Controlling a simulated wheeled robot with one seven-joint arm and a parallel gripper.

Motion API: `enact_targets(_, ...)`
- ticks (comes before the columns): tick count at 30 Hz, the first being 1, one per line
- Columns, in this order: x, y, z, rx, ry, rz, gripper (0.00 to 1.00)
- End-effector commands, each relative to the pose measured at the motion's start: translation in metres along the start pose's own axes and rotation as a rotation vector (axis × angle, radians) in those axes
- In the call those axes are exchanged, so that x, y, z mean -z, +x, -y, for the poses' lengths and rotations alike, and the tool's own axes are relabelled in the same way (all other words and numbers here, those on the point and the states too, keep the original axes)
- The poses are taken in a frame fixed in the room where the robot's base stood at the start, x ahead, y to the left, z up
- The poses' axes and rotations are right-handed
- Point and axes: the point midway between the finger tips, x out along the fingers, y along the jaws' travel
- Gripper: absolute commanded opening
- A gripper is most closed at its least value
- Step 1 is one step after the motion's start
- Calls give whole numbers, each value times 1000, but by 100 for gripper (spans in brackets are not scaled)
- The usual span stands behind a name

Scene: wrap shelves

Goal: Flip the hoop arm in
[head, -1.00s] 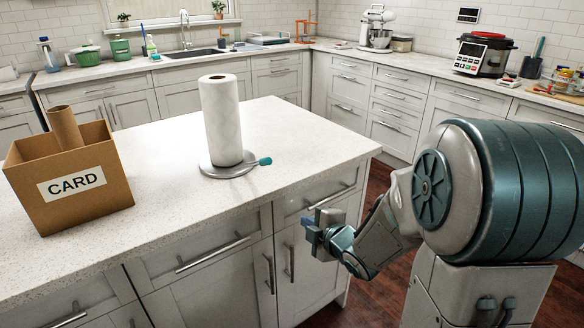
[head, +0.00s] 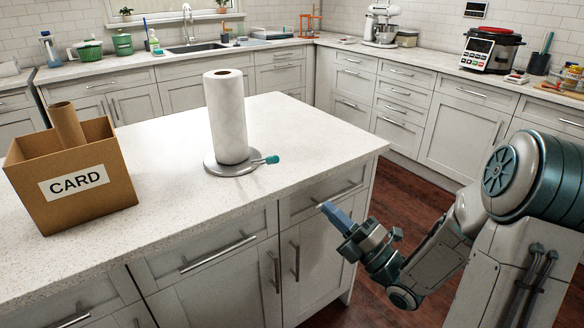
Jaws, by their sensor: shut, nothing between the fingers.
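A white paper towel roll (head: 226,115) stands upright on a round grey base (head: 216,167) on the island counter. My gripper (head: 329,209) is shut and empty. It is in front of the island's cabinet front, below and to the right of the hoop arm, and apart from it. Its fingers point up and to the left.
A cardboard box (head: 105,207) marked CARD, with a cardboard tube (head: 67,126) in it, stands on the island's left. The island counter (head: 310,140) is clear right of the roll. Wooden floor (head: 415,205) shows beyond.

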Motion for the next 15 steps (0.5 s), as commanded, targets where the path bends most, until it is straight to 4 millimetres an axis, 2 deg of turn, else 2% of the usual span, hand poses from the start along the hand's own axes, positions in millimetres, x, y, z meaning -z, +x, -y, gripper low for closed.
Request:
enact_targets(9, 0, 3, 0, 1, 0, 0, 0)
enact_targets(15, 0, 29, -2, 0, 1, -2, 0)
